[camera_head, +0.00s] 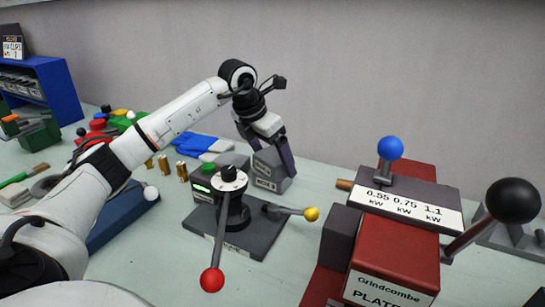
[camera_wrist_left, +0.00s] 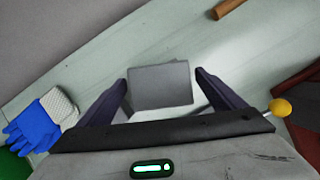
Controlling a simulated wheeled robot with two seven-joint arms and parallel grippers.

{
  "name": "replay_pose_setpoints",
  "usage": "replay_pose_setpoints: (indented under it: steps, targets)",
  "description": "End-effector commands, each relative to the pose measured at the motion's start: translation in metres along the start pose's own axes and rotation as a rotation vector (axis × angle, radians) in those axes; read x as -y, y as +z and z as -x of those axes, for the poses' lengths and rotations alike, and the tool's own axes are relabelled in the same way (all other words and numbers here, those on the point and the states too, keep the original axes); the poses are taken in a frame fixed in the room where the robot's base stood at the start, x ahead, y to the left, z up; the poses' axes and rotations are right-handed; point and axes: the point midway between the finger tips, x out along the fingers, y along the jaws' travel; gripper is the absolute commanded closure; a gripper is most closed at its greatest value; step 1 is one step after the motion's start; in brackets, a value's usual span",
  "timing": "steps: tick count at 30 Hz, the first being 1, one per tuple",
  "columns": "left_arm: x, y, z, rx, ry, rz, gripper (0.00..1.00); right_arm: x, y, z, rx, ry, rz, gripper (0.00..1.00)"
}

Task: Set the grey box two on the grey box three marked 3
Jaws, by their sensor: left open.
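A grey box (camera_head: 269,163) with a small pale label stands on the bench behind the dark lever device. A second label sits low on the same grey shape, so it looks like one box on another; the numbers are too small to read. My left gripper (camera_head: 277,152) is open, fingers pointing down at the upper box. In the left wrist view the grey box top (camera_wrist_left: 160,86) lies between the two spread fingers, with visible gaps on both sides. A slightly offset grey edge shows at its right. My right gripper is out of view.
The lever device (camera_head: 235,225) with red and yellow knobs stands in front. Blue gloves (camera_head: 197,143) lie behind at left. Bench toward the wall is clear.

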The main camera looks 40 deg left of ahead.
Motion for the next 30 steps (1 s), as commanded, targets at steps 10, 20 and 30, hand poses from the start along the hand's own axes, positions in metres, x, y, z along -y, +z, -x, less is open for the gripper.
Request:
replay_pose_setpoints:
  steps: [10,20,30]
  targets:
    - [-0.001,0.003,0.041,0.005,0.002,0.0,0.11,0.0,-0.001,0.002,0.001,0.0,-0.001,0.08]
    - [0.0,0.002,0.107,0.003,0.002,0.0,0.11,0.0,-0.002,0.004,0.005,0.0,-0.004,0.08]
    - [0.0,0.001,0.123,0.0,0.0,0.0,0.11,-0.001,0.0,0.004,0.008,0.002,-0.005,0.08]
